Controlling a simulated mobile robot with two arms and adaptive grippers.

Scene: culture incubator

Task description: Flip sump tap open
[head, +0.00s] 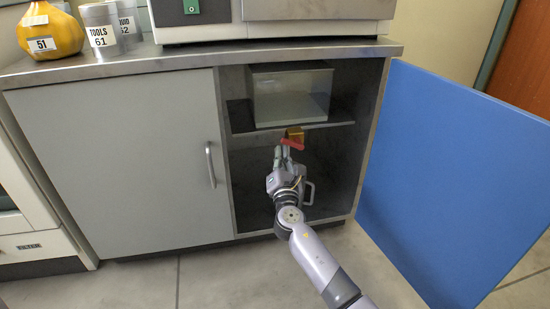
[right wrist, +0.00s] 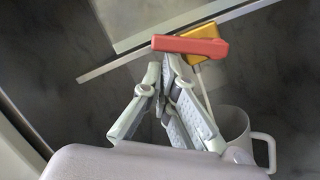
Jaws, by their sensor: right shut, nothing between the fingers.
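The sump tap has a brass body (head: 295,131) and a red lever (head: 291,144), just below the shelf front in the open cabinet. In the right wrist view the red lever (right wrist: 190,46) lies crosswise in front of the brass body (right wrist: 205,40). My right gripper (head: 283,152) is shut and empty, with its fingertips just below the lever. In the right wrist view the fingertips (right wrist: 162,62) end close under the lever's left part; I cannot tell whether they touch it. My left gripper is not in view.
A clear tank (head: 290,95) stands on the cabinet shelf (head: 246,117). A white mug (right wrist: 237,126) with a handle is below the tap. The blue door (head: 450,170) stands open at right; the grey door (head: 120,165) is closed at left.

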